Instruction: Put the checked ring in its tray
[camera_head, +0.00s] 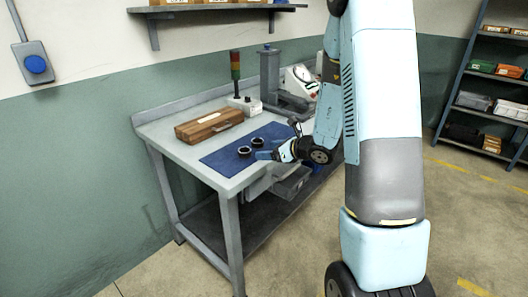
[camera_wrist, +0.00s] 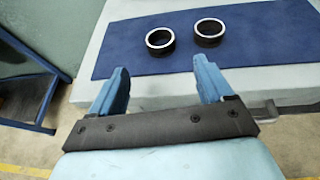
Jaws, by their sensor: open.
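Two dark rings with bright rims lie side by side on a blue mat (camera_wrist: 110,48). In the wrist view they are the left ring (camera_wrist: 160,41) and the right ring (camera_wrist: 209,32); I cannot tell which is the checked one. In the head view the rings (camera_head: 244,150) and (camera_head: 257,142) show small on the mat. My gripper (camera_wrist: 161,78) is open and empty, its blue fingers apart, short of the rings and near the mat's edge. In the head view my gripper (camera_head: 266,155) is low over the mat, right beside the rings. No tray can be made out with certainty.
A wooden case (camera_head: 209,125) lies on the bench behind the mat. A stack light (camera_head: 236,72), a grey stand (camera_head: 270,75) and a white dial gauge (camera_head: 300,80) stand at the back. An open drawer (camera_head: 291,184) hangs under the bench. Bench top (camera_head: 165,133) is bare at left.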

